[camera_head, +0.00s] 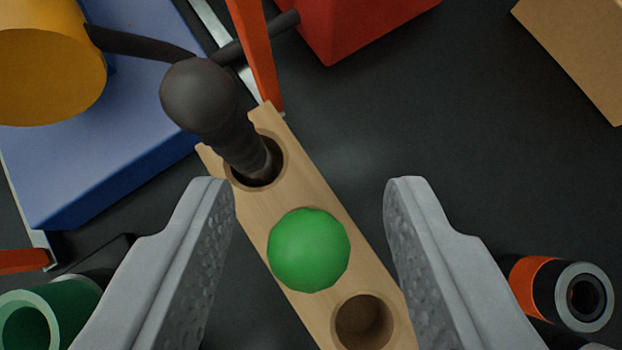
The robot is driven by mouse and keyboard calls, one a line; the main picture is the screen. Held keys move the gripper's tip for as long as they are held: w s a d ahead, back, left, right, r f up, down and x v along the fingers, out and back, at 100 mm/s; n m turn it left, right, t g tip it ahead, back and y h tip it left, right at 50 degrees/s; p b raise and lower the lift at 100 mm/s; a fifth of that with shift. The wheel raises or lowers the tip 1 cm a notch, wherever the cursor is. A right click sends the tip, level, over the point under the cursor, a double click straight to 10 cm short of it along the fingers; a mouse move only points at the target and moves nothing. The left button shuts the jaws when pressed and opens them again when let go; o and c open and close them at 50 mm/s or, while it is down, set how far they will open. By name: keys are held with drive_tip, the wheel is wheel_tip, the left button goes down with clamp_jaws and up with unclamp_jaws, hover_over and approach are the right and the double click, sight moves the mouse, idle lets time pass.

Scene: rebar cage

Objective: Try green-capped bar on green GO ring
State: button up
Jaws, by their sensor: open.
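The green-capped bar (309,250) stands in a wooden rack (335,215), and I see its round green cap from above. The cap lies between the two grey fingers of my gripper (312,215), which is open, with a gap on both sides. The bar's shaft is hidden under the cap. A green ring or tube (50,318) shows at the lower left, partly cut off and partly behind the left finger. I cannot tell whether it is the GO ring.
A dark ribbed bar with a round dark cap (198,95) stands in the rack's upper hole, leaning up-left. The lower hole (363,322) is empty. A blue block (110,170), yellow cylinder (50,65), red box (350,25), orange-banded black cylinder (560,290) and cardboard-coloured box (580,50) surround it.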

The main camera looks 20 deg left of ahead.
drive_tip(key=shift+w+a+f, duration=0.1)
drive_tip(key=shift+w+f, duration=0.1)
drive_tip(key=shift+w, duration=0.05)
clamp_jaws()
drive_tip(key=shift+r, duration=0.15)
